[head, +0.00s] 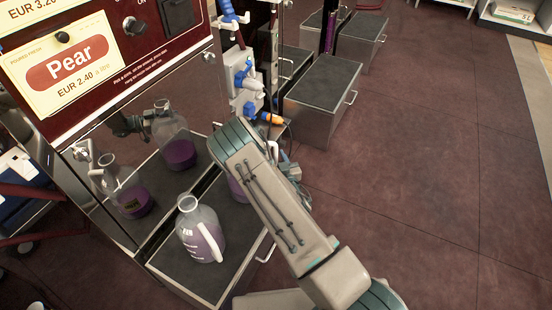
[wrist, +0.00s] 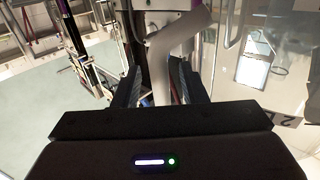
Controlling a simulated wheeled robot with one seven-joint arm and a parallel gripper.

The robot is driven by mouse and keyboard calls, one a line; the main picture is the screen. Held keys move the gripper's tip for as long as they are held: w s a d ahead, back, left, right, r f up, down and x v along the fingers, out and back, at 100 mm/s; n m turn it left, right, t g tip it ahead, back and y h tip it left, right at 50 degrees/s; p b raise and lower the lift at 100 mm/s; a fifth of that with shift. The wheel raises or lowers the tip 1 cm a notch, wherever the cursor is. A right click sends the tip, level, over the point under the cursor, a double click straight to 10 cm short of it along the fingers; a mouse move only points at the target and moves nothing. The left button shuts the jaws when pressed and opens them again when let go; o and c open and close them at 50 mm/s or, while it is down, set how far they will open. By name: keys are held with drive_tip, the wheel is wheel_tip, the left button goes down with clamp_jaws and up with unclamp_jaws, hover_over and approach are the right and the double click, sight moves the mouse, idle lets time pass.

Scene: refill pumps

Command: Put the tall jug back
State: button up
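Two clear jugs with purple liquid stand at the pear dispenser. One jug (head: 203,232) is upright on the dark platform in front, its pale handle facing right. The other jug (head: 236,187) is mostly hidden behind my arm in the head view; its reflection shows in the shiny front panel. I cannot tell which is taller. In the wrist view, my gripper (wrist: 155,82) has its two dark fingers on either side of a pale jug handle (wrist: 160,62). A gap shows at the left finger, so it looks open around the handle. In the head view the fingers are hidden.
The dispenser's Pear sign (head: 68,64) and mirrored panel rise at the left. Blue and white valves (head: 245,80) stick out behind my arm. More metal step platforms (head: 322,85) stand further back. The red floor (head: 430,160) at the right is clear.

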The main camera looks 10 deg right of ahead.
drive_tip(key=shift+r, duration=0.25)
drive_tip(key=p+v, duration=0.2)
drive_tip(key=v, duration=1)
wheel_tip(320, 180, up, 10)
drive_tip(key=w+d+m+g+h, duration=0.3)
drive_tip(key=m+g+h, duration=0.2)
drive_tip(key=g, duration=0.3)
drive_tip(key=s+r+n+g, duration=0.1)
drive_tip(key=s+r+g, duration=0.3)
drive_tip(key=s+r, duration=0.4)
drive_tip(key=s+d+r+n+g+y, duration=0.1)
drive_tip(key=s+r+g, duration=0.3)
drive_tip(key=s+r, duration=0.5)
drive_tip(key=s+n, duration=0.1)
drive_tip(key=s, duration=0.7)
drive_tip(key=shift+d+g, duration=0.2)
drive_tip(key=shift+g, duration=0.1)
drive_tip(key=shift+r, duration=0.1)
